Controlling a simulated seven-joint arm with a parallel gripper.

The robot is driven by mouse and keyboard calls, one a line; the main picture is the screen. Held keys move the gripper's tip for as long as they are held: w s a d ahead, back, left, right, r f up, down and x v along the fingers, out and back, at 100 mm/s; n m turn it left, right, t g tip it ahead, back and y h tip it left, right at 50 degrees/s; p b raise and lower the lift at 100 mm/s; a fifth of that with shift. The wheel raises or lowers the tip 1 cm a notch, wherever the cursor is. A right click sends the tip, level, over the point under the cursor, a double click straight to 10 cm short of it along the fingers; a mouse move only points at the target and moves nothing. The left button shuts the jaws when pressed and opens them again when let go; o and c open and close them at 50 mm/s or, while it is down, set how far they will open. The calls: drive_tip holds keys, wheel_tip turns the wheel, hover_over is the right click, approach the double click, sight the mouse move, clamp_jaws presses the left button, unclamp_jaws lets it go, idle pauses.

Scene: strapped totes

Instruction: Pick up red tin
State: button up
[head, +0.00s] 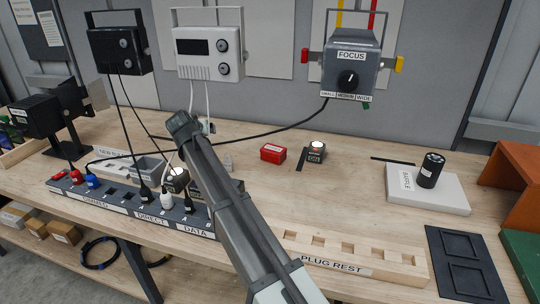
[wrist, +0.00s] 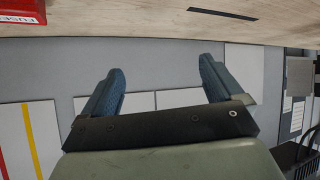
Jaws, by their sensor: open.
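The red tin (head: 273,153) stands on the wooden bench, right of my arm, with a small white label on its front. In the wrist view it shows only in part, at the upper left corner (wrist: 22,12), with part of its label in sight. My gripper (wrist: 160,70) is open, its two blue ridged fingers wide apart with nothing between them. The tin is outside the fingers, off to the left in the wrist view. In the head view my arm reaches up left of the tin; the fingers cannot be made out there.
A small lit device (head: 314,152) stands just right of the tin, with a dark strip beside it. The plug rest (head: 385,262) is in front. A white baffle block (head: 440,197) bears a black cylinder (head: 431,170). Cables cross the bench behind, below hanging lamp units.

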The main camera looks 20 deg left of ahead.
drive_tip(key=w+d+f+n+g+h, duration=0.1)
drive_tip(key=w+d+g, duration=0.1)
drive_tip(key=w+d, duration=0.4)
drive_tip(key=w+d+n+g+h, duration=0.1)
drive_tip(key=w+d+n, duration=0.1)
drive_tip(key=w+d, duration=0.5)
drive_tip(key=w+d+f+n+g+h, duration=0.1)
drive_tip(key=w+d+g, duration=0.1)
drive_tip(key=w+d, duration=0.4)
drive_tip(key=shift+w+d+f+n+g, duration=0.2)
drive_tip(key=shift+w+f+n+g, duration=0.1)
drive_tip(key=shift+w+f, duration=0.05)
drive_tip(key=s+d+r+n+g, duration=0.3)
drive_tip(key=n+g, duration=0.2)
hover_over(273, 149)
drive_tip(key=shift+n+h, duration=0.3)
drive_tip(key=shift+h, duration=0.1)
drive_tip(key=f, duration=0.7)
drive_tip(key=shift+d+f, duration=0.1)
drive_tip(key=shift+d, duration=0.25)
drive_tip(key=shift+w+a+f, duration=0.1)
drive_tip(key=shift+a+f, duration=0.05)
drive_tip(key=shift+f, duration=1.35)
drive_tip(key=shift+w+a+f, duration=0.1)
drive_tip(key=shift+a+f, duration=0.05)
drive_tip(key=shift+f, duration=1.35)
